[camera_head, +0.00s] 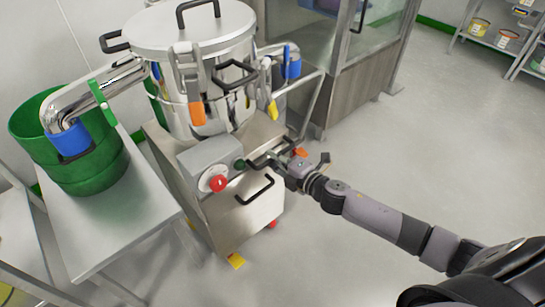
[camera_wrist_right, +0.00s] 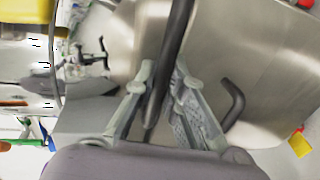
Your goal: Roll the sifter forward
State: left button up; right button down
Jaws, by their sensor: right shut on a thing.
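The sifter is a shiny steel drum (camera_head: 214,118) with a lid, clamps and a curved outlet pipe (camera_head: 118,82), on a steel wheeled base (camera_head: 240,222). A control box with a red button (camera_head: 218,183) sits on its front. My right gripper (camera_head: 277,162) reaches in from the right and is shut on a black bar handle (camera_wrist_right: 174,55) at the front of the base. The wrist view shows the bar between its two fingers. A second black handle (camera_head: 255,192) below is free; it also shows in the wrist view (camera_wrist_right: 235,105). My left gripper is not in view.
A glass-fronted cabinet (camera_head: 350,85) stands behind right. Shelves (camera_head: 500,42) hold tubs at the far right. The floor (camera_head: 430,140) on the right is clear.

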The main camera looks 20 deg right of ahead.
jog(key=shift+s+f, duration=0.15)
jog(key=shift+f, duration=0.05)
jog(key=c, duration=2)
grip_release()
jog(key=o, duration=0.4)
jog(key=shift+d+r, duration=0.1)
jog(key=shift+c, duration=0.2)
jog(key=shift+s, duration=0.1)
jog(key=v, duration=1.2)
